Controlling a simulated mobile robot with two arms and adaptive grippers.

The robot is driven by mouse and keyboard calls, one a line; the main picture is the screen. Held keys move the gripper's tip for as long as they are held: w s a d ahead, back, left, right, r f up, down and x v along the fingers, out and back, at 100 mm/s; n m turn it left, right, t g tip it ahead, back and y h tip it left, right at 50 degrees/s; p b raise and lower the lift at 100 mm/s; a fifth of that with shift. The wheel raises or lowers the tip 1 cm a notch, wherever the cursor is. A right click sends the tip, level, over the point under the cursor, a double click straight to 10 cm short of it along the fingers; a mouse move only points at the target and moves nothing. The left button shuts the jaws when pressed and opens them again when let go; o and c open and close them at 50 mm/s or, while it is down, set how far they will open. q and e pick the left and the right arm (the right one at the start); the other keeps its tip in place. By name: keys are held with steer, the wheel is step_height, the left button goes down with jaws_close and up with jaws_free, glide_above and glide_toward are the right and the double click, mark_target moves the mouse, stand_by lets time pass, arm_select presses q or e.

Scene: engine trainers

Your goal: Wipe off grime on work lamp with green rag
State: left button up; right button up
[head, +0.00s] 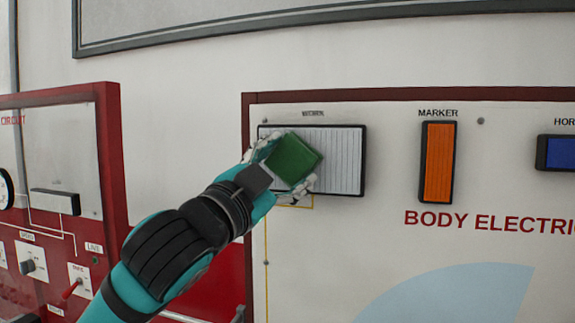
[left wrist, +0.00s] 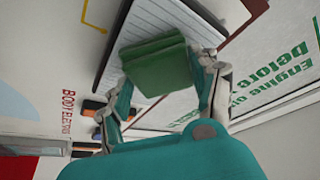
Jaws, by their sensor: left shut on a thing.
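The work lamp (head: 341,160) is a wide white ribbed panel in a dark frame, mounted at the upper left of the white board. It also shows in the left wrist view (left wrist: 152,28), behind the rag. My left gripper (head: 287,162) is shut on the folded green rag (head: 294,158), with one finger on each side. The rag (left wrist: 158,66) lies in front of the lamp's left half and hides part of it; I cannot tell whether it touches the lamp. No grime shows clearly on the visible ribbed part. My right gripper is in neither view.
An orange marker lamp (head: 437,162) and a blue lamp (head: 558,152) sit to the right on the same board (head: 350,240). A red-framed circuit panel (head: 60,140) with switches stands at the left. A grey-framed board (head: 300,25) hangs above.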

arm_select(q)
steer(key=shift+s+a, duration=0.25)
steer(key=shift+s, duration=0.6)
steer(key=shift+s+a, duration=0.3)
steer(key=shift+s, duration=0.55)
steer(key=shift+s+a, duration=0.25)
steer(key=shift+s, duration=0.6)
steer(key=s, duration=0.1)
steer(key=s+a, duration=0.1)
steer(key=s, duration=0.1)
